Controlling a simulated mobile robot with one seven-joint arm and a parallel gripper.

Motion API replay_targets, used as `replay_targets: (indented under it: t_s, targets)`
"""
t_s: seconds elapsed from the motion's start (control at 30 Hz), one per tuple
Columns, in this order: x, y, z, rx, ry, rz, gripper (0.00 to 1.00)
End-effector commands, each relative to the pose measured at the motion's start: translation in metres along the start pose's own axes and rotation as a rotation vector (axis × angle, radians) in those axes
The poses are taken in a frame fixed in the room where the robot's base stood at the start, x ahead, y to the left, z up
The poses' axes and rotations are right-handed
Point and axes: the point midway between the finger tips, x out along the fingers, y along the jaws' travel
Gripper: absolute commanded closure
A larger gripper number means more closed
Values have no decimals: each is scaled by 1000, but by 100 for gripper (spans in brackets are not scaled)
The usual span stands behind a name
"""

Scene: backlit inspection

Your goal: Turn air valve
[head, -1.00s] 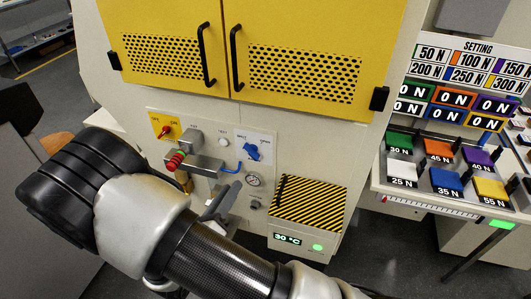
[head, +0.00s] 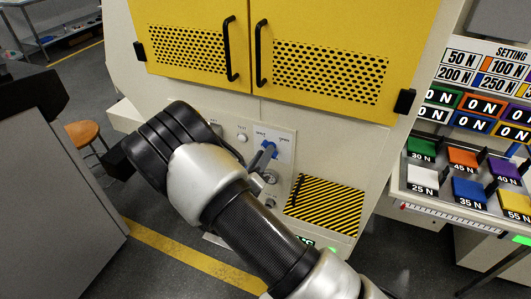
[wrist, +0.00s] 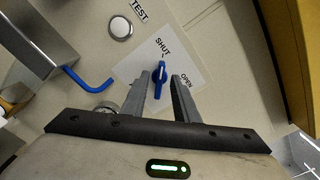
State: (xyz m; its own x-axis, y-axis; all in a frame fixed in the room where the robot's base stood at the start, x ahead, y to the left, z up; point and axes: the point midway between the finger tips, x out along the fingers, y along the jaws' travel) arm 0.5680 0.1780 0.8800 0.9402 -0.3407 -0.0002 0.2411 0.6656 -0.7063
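The air valve's blue handle (wrist: 160,76) sits on a white plate (wrist: 187,68) marked SHUT and OPEN. Its white line points at SHUT. My gripper (wrist: 169,82) is open in the wrist view, with a finger on each side of the handle; I cannot tell whether either finger touches it. In the head view, the blue handle (head: 270,148) shows partly behind my gripper (head: 263,157), at the right side of the control panel.
A white TEST button (wrist: 121,27) and a bent blue tube (wrist: 88,80) lie left of the valve. A gauge (wrist: 105,109) is partly behind my gripper. Yellow doors (head: 325,55) are above, and a striped ledge (head: 325,205) is at lower right.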

Motion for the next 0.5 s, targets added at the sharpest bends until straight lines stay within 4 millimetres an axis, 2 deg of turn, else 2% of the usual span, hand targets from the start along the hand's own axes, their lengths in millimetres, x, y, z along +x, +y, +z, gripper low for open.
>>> replay_targets:
  t_s: [0.2, 0.5]
  targets:
    - [18, 0, 0, -1, 0, -1, 73]
    - [19, 0, 0, -1, 0, 0, 74]
